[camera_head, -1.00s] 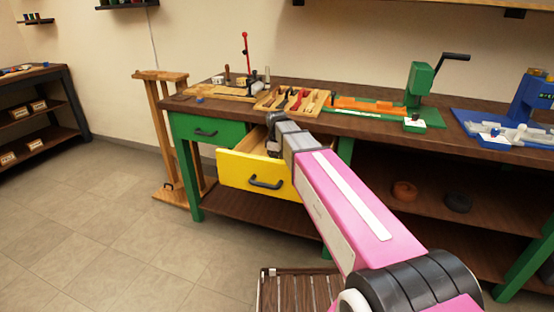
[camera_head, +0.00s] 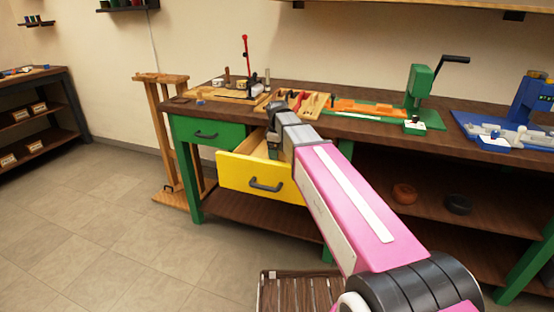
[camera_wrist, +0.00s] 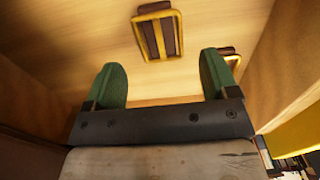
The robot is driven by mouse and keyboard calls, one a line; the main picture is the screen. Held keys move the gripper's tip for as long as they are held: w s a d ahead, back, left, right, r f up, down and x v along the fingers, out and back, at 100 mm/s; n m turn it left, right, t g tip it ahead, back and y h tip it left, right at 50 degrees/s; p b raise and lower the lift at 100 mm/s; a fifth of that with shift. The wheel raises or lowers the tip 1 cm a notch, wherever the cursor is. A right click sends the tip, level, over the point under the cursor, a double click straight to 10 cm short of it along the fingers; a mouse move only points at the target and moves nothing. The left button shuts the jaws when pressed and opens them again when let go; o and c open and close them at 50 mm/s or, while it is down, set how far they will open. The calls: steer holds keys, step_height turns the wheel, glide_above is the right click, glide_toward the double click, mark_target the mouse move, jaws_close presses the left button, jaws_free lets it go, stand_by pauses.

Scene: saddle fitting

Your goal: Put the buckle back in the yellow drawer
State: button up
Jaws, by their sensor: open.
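The yellow drawer (camera_head: 235,174) is pulled out under the bench, beside a closed green drawer. My gripper (camera_wrist: 162,78) is open over its wooden inside, and its two green fingers stand apart with nothing between the tips. A buckle (camera_wrist: 158,32), a gold frame with dark brown strips, lies on the drawer floor just beyond the fingertips, apart from them. A second gold and brown piece (camera_wrist: 230,56) is partly hidden behind the right finger. In the head view my gripper (camera_head: 272,146) reaches into the drawer opening, and the buckles cannot be made out there.
The bench top (camera_head: 350,122) above holds a wooden tool tray (camera_head: 300,103), a green press (camera_head: 419,85) and a blue machine (camera_head: 525,105). A wooden stand (camera_head: 160,125) is left of the bench. Drawer walls rise close on both sides of my gripper.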

step_height(320, 180, up, 7)
stand_by(0.3)
stand_by(1.2)
